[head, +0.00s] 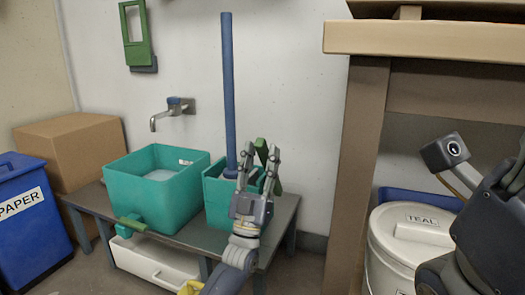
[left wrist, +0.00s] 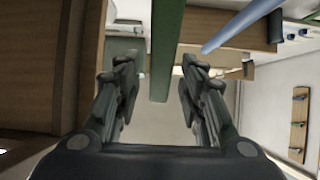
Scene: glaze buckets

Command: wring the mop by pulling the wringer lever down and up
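The blue mop handle (head: 228,90) stands upright in the small teal wringer bucket (head: 214,192) on the low grey bench. The green wringer lever (head: 262,147) rises at the right side of that bucket, partly hidden by my left gripper. My left gripper (head: 259,152) points up, with its fingers spread around the lever in the head view. In the left wrist view the lever (left wrist: 165,50) runs between the open fingers (left wrist: 155,75), with a gap on each side. The mop handle (left wrist: 240,27) passes to the right there. The mop head is hidden. My right gripper is not seen.
A larger teal basin (head: 155,200) with liquid stands left on the bench (head: 190,238), below a wall tap (head: 172,108). A blue paper bin (head: 32,225) and cardboard box (head: 75,145) stand left. A wooden post (head: 355,180) and a white TEAL bucket (head: 395,250) are right.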

